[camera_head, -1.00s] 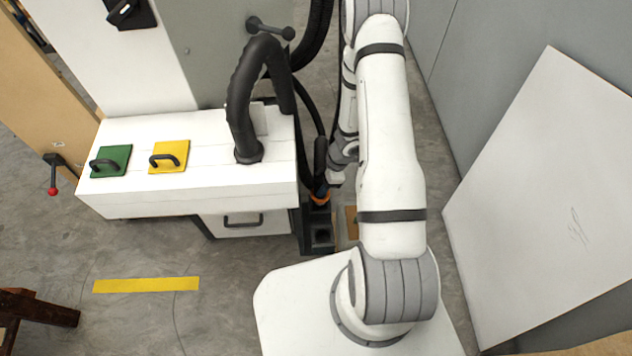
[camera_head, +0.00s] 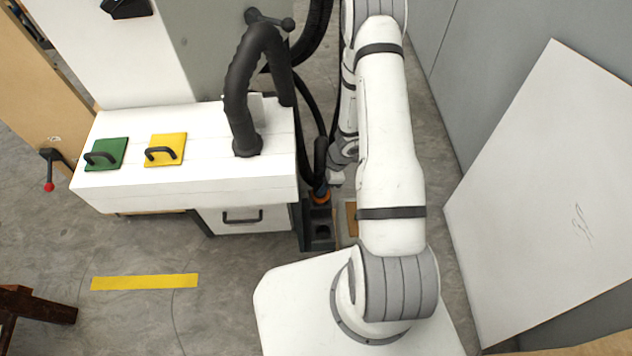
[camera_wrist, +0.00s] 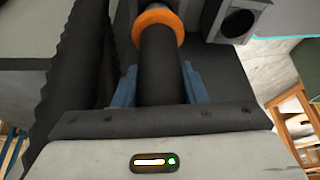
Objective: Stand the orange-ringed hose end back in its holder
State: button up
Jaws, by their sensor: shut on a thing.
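The black hose end with its orange ring (camera_wrist: 158,22) sits between the blue fingers of my gripper (camera_wrist: 157,80) in the wrist view. My gripper is shut on it, just behind the ring. In the head view the orange ring (camera_head: 321,196) shows small, at the far edge of the dark holder (camera_head: 320,242).
A white cabinet (camera_head: 200,185) with a thick black hose (camera_head: 240,100) stands left of the holder. A ribbed black hose (camera_wrist: 80,70) runs close left of my gripper. A white panel (camera_head: 550,190) leans at the right. The floor at lower left has free room.

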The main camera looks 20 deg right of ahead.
jog(key=shift+f, duration=0.1)
jog(key=shift+f+b, duration=0.35)
jog(key=shift+f, duration=0.35)
jog(key=shift+f+b, duration=0.55)
jog(key=shift+f, duration=0.2)
jog(key=o, duration=1)
jog(key=shift+c, duration=0.2)
jog(key=p+v, duration=0.3)
jog(key=v, duration=0.4)
jog(key=shift+d+r, duration=0.2)
jog(key=shift+r, duration=0.1)
jog(key=shift+r, duration=0.1)
